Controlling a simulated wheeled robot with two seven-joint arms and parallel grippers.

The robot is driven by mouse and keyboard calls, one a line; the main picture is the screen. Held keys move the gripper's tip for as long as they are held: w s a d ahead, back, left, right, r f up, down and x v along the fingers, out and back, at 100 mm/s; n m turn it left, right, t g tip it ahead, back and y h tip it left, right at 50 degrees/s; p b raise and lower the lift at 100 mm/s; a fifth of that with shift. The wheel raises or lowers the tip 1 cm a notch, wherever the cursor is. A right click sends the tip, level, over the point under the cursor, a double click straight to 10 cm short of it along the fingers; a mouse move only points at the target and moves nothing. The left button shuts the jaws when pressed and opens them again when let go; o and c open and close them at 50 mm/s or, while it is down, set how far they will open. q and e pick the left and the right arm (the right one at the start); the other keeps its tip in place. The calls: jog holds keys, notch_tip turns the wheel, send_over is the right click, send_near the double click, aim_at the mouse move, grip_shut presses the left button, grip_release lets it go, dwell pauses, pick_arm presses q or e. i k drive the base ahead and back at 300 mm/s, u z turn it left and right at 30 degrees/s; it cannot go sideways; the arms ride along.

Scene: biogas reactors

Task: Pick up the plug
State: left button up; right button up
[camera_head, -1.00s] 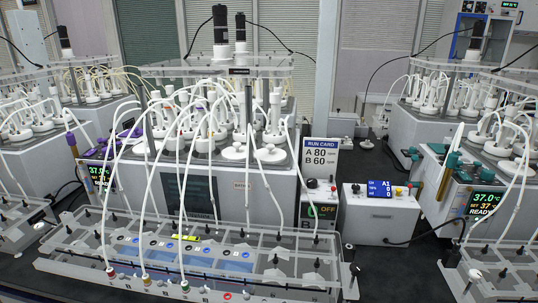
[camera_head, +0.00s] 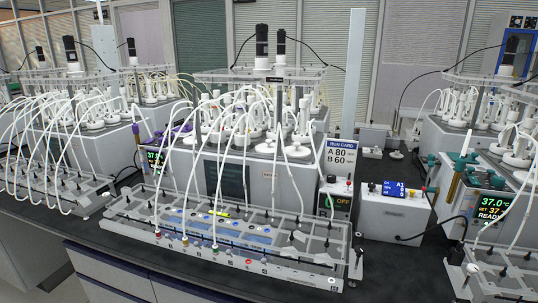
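Neither of my grippers is in view. I cannot tell for certain which thing is the plug. Two white round caps with knobs, one on the left (camera_head: 265,148) and one on the right (camera_head: 297,151), sit at the front of the middle reactor unit (camera_head: 240,172). Small white pieces (camera_head: 372,152) also lie on the bench behind the control box; they are too small to make out. A clear rack (camera_head: 215,232) with thin white tubes stands in front of the middle unit.
A run card (camera_head: 342,153) reading A 80, B 60 stands above a switch box (camera_head: 336,200) showing OFF. A white control box (camera_head: 394,212) is to its right. Other reactor units stand left and right.

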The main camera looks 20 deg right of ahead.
aim_at(295, 150)
jog(key=u, duration=0.8)
jog(key=i, duration=1.05)
jog(key=z, duration=0.65)
